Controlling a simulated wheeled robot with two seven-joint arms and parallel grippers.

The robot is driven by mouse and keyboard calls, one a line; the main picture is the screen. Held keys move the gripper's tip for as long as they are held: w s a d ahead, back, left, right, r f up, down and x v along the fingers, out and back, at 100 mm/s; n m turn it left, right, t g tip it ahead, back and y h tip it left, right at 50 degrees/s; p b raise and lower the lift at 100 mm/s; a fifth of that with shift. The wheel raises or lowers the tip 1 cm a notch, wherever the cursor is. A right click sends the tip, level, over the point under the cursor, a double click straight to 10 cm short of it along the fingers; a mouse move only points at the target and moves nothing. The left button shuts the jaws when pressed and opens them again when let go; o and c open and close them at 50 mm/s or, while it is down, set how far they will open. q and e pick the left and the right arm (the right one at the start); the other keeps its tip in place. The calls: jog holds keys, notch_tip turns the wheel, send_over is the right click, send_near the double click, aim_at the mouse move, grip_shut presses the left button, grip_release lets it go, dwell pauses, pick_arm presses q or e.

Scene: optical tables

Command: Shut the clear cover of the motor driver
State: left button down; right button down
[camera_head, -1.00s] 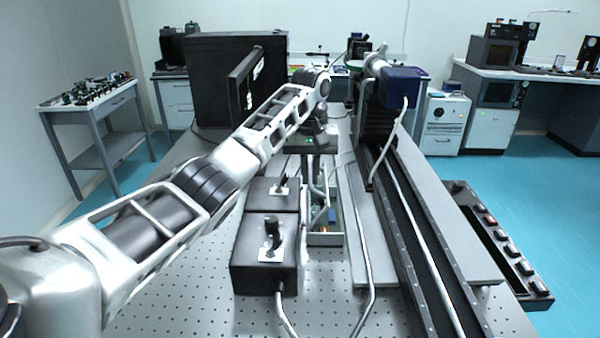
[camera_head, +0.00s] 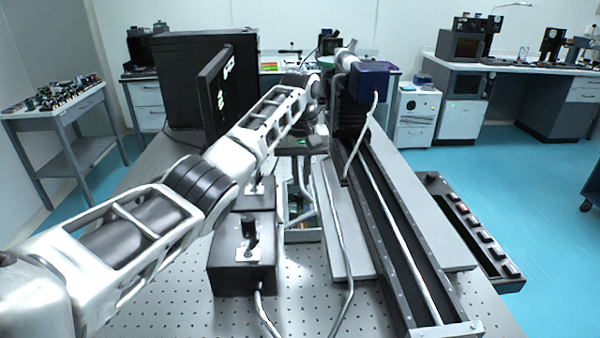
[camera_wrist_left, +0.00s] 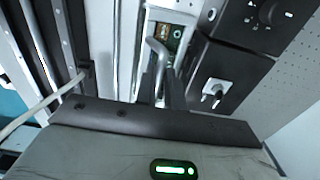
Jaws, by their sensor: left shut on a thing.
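The motor driver (camera_head: 303,236) is a small pale open-topped box with a circuit board inside, between the black boxes and the long rail. Its board also shows in the left wrist view (camera_wrist_left: 171,38). My left gripper (camera_head: 304,192) reaches down over the driver from behind, its fingers shut at the cover's edge. In the left wrist view the grey fingers (camera_wrist_left: 162,75) are close together and point into the driver area. The clear cover is hard to make out; its pale edge seems to stand up by the fingers. My right gripper is not in view.
Two black boxes with switches (camera_head: 243,268) stand close left of the driver. A long black rail (camera_head: 395,240) with a blue motor (camera_head: 370,82) runs along the right. A cable (camera_head: 345,265) lies between.

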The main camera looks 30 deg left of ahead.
pick_arm(q)
jog(key=shift+d+r, duration=0.1)
jog(key=c, duration=1.5)
grip_release()
notch_tip(320, 180, up, 16)
